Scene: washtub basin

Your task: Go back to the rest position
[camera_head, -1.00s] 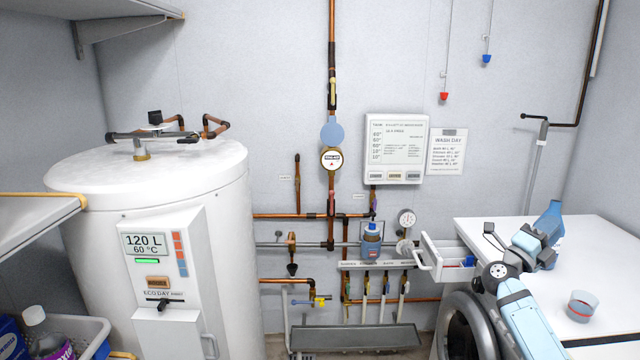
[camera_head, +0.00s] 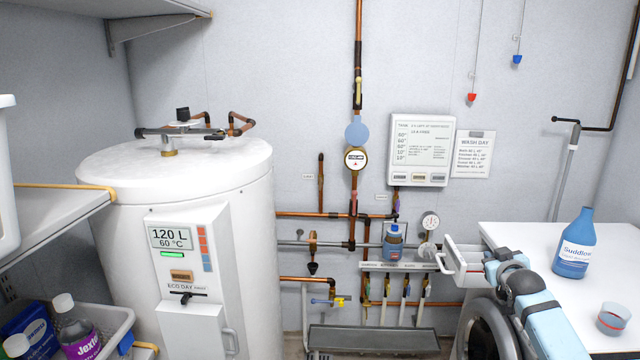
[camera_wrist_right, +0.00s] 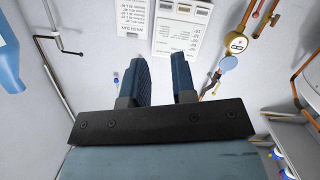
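My right gripper (camera_head: 492,266) is above the front left of the white worktop, by the open detergent drawer (camera_head: 462,262). In the right wrist view its two dark fingers (camera_wrist_right: 163,68) stand apart with nothing between them, facing the back wall. A blue bottle (camera_head: 574,250) stands upright on the worktop, to the right of and apart from the gripper. A blue bottle (camera_wrist_right: 8,50) also shows at the left edge of the wrist view. My left gripper is not in view.
A cup (camera_head: 613,318) stands on the worktop (camera_head: 520,235) at right. The washer door (camera_head: 482,335) is below the arm. Pipes and valves line the wall. A white boiler (camera_head: 175,210) and a basket of bottles (camera_head: 110,325) are at left.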

